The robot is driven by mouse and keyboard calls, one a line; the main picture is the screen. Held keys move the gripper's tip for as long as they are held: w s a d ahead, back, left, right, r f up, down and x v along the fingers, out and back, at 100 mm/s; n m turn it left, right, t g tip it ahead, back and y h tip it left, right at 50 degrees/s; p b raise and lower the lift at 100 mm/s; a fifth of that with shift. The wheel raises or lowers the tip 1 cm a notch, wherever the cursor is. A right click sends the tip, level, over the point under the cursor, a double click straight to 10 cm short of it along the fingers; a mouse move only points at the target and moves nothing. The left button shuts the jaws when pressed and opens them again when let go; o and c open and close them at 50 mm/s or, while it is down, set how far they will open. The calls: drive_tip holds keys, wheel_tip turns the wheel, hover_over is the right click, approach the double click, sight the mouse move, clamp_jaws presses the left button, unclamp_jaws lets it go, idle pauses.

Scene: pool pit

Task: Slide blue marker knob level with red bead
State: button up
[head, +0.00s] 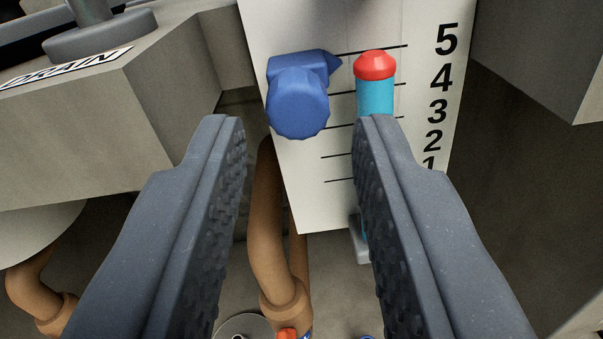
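The blue marker knob (298,100) sits on the white scale plate (402,35) in the head view, with its pointer tip to the right near the line at 5. The red bead (375,66) tops a light-blue column (375,97) right of the knob, between the marks 5 and 4. The pointer tip appears slightly higher in the picture than the bead's middle. My gripper (290,125) is open, one finger on each side of and nearer than the knob. Its right finger hides the lower column. I cannot see any contact with the knob.
A concrete block with a DRAIN label (66,68) stands at the left. Brown pipes (268,225) run below the plate, with a small orange part (287,333) at the bottom. A concrete block (555,55) is at the upper right.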

drive_tip(key=s+p, duration=0.1)
drive_tip(key=s, duration=0.9)
drive_tip(key=shift+s+a+p, duration=0.15)
drive_tip(key=shift+a+p, duration=0.05)
drive_tip(key=shift+p, duration=0.15)
drive_tip(key=shift+f, duration=0.1)
